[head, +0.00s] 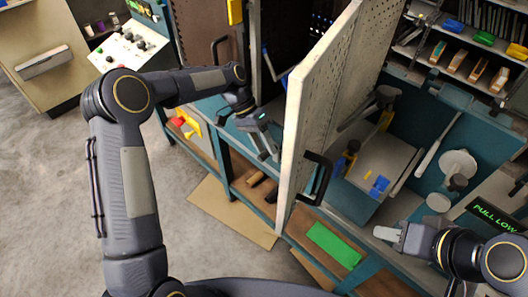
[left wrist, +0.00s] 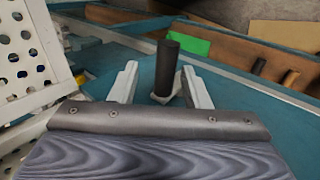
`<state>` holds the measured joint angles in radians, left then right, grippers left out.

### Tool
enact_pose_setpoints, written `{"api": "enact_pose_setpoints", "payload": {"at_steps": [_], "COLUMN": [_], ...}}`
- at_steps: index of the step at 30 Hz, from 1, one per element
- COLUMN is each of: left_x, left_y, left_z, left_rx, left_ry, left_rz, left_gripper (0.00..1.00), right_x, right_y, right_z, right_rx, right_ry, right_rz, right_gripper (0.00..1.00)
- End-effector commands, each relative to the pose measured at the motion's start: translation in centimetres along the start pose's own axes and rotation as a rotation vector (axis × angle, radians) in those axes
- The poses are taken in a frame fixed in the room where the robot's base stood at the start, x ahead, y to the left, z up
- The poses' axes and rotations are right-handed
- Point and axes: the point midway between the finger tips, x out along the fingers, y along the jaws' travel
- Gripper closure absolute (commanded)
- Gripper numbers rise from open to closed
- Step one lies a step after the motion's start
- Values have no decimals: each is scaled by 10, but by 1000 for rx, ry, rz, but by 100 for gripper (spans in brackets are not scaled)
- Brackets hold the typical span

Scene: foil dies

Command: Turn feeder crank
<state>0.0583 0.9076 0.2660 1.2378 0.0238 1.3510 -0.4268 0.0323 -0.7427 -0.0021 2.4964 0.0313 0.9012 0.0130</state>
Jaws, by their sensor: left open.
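My left gripper (head: 266,148) points down over the teal bench, left of the open perforated door. In the left wrist view my left gripper (left wrist: 159,70) is open. A dark upright cylinder (left wrist: 168,64), which looks like a crank handle, rises from a pale base between or just beyond its fingers; I cannot tell if it touches the right finger. That cylinder is hidden in the head view. At the right of the head view, a white disc (head: 458,164) stands by a dark knob. My right gripper (head: 390,233) is at the lower right; its opening is unclear.
The open perforated door (head: 322,85) with a black handle (head: 317,178) stands close to my left gripper. It also edges the left wrist view (left wrist: 22,60). A green sheet (head: 333,244) lies on the lower shelf. A button panel (head: 128,47) is at the upper left.

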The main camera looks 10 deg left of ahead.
Motion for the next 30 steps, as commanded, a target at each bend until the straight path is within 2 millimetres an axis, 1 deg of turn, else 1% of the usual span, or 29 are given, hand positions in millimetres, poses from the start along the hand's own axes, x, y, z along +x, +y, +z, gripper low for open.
{"api": "enact_pose_setpoints", "payload": {"at_steps": [3,12,18,21,25,30], "left_x": [-17,-42,-38,-38,-37,-36], "left_y": [12,75,111,126,140,148], "left_z": [-1,36,68,81,93,100], "left_rx": [4,4,4,2,2,1], "left_ry": [5,4,2,3,2,1], "left_rz": [-4,-3,-3,-2,-2,0], "left_gripper": [57,57,57,57,57,57], "right_x": [8,16,25,28,30,31], "right_y": [4,8,12,13,14,14], "right_z": [4,8,13,14,15,15], "right_rx": [0,0,0,0,0,0], "right_ry": [0,0,0,0,0,0], "right_rz": [0,0,0,0,0,0], "right_gripper": [64,64,64,64,64,64]}}
